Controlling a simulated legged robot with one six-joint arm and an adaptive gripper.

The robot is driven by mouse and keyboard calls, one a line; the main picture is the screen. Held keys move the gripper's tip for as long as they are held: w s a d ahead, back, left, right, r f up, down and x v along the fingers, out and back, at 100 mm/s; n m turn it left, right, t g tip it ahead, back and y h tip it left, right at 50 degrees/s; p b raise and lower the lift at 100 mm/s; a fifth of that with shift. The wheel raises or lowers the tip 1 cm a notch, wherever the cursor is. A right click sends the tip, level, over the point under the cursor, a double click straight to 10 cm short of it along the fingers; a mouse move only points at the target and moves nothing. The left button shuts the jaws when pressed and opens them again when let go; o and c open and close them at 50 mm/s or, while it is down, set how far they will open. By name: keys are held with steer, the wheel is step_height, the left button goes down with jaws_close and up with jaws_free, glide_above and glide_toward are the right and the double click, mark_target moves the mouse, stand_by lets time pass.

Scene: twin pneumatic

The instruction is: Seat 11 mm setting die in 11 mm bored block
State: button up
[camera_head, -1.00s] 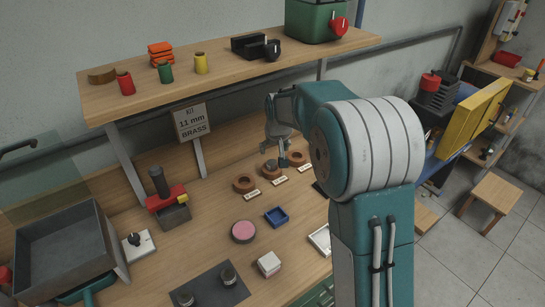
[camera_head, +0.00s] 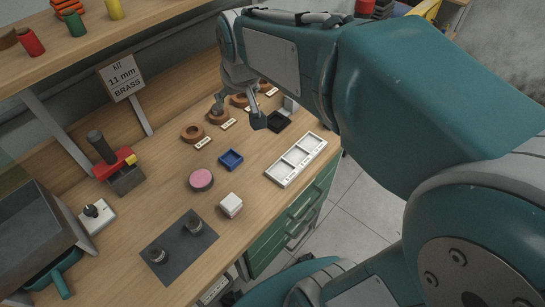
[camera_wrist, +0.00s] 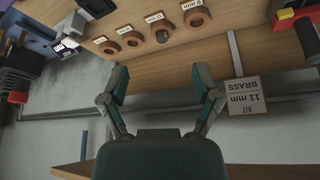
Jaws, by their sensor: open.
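My gripper (camera_head: 238,112) is open above the bench near the row of brown bored blocks; its spread fingers (camera_wrist: 163,90) show nothing between them in the wrist view. Several ring-shaped blocks stand in a row, each with a small label. The leftmost block (camera_head: 193,133) has an empty hole. The second block (camera_head: 214,119) is partly behind a finger; in the wrist view this block (camera_wrist: 163,25) has a dark teal-grey piece (camera_wrist: 162,36) in its bore. I cannot tell how deep it sits.
A sign (camera_head: 123,78) reads KIT 11 mm BRASS. A dark mat (camera_head: 178,275) holds two dark metal cylinders (camera_head: 194,224). A blue tray (camera_head: 231,160), pink disc (camera_head: 201,180), white stack (camera_head: 231,205) and white three-part tray (camera_head: 297,160) lie in front. A shelf overhangs the back.

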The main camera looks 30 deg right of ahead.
steer(key=s+f, duration=0.1)
steer(key=s, duration=1.6)
steer(key=shift+f+t, duration=0.3)
steer(key=shift+f, duration=0.05)
steer(key=shift+w, duration=0.1)
